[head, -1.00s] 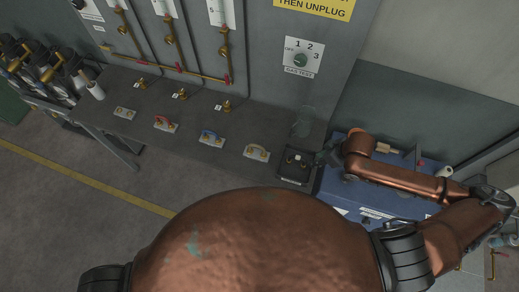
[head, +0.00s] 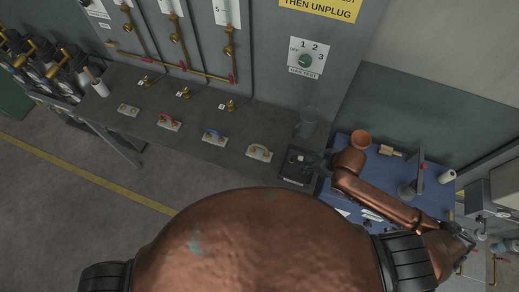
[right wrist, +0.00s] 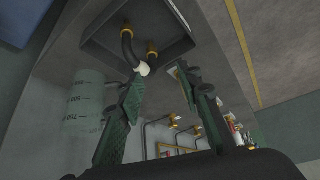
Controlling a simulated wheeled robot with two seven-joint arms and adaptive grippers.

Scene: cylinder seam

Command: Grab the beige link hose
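The beige link hose (head: 259,152) is a small arch on a light plate on the grey bench, last in a row with blue, red and grey ones. My right gripper (head: 320,160) is to its right, apart from it, at the black tray (head: 293,179). In the right wrist view the right gripper (right wrist: 168,108) is open, its fingers spread. My left gripper is not in view.
A translucent greenish cylinder (head: 307,122) stands behind the tray and near the right gripper. Brass valves (head: 230,105) line the bench's back. The bench front is clear between the plates.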

